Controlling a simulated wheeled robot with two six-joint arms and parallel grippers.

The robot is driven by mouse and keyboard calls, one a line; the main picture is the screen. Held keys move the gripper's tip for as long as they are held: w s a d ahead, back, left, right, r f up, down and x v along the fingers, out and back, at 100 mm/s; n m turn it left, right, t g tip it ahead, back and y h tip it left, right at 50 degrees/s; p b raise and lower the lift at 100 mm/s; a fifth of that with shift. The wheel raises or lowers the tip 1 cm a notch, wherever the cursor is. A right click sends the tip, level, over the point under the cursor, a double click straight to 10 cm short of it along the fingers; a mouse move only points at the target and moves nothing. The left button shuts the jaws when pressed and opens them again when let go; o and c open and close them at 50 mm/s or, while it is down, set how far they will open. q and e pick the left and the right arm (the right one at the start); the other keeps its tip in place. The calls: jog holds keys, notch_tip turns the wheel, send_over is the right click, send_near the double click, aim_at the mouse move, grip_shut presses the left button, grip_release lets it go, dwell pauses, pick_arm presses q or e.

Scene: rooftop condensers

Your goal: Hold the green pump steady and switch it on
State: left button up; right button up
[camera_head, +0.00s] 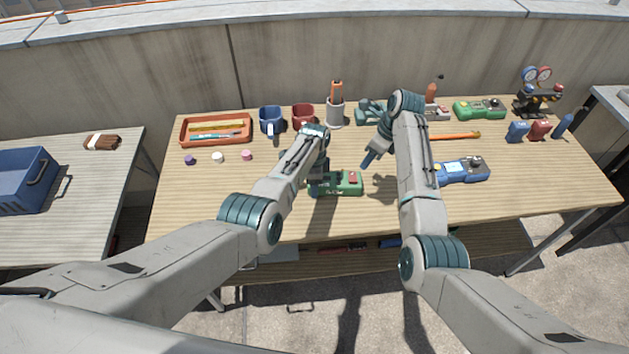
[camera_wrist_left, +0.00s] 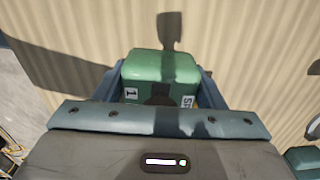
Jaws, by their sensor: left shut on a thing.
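A green pump (camera_head: 347,188) with a red switch (camera_head: 352,177) on its top right lies on the wooden workbench in front of me. My left gripper (camera_head: 318,178) is shut on its left end. In the left wrist view the green body (camera_wrist_left: 160,66) sits between the two blue-grey jaws (camera_wrist_left: 160,90), with white labels on its near face. My right gripper (camera_head: 369,158) points down, to the right of and behind the pump, apart from the switch. Its blue fingers show together as one narrow bar, empty.
A blue meter (camera_head: 463,170) lies right of the pump. Behind are an orange tray (camera_head: 216,141), a blue mug (camera_head: 271,125), a red mug (camera_head: 303,112), a tool cup (camera_head: 336,112) and another green device (camera_head: 479,110). The bench front before the pump is clear.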

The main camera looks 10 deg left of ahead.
jog(key=c, duration=0.7)
jog(key=n, duration=0.4)
jog(key=shift+w+r, duration=0.1)
jog(key=shift+r, duration=0.2)
grip_shut()
jog(key=r+m, duration=0.1)
jog(key=m, duration=1)
jog(key=w+r+m, duration=0.1)
jog(key=r+m, duration=0.1)
jog(key=m, duration=0.9)
jog(key=r+m+g, duration=0.1)
jog(key=r+m, duration=0.1)
jog(key=m, duration=0.9)
jog(key=shift+w+a+m, duration=0.1)
jog(key=shift+w+m, duration=0.2)
jog(key=shift+m, duration=0.1)
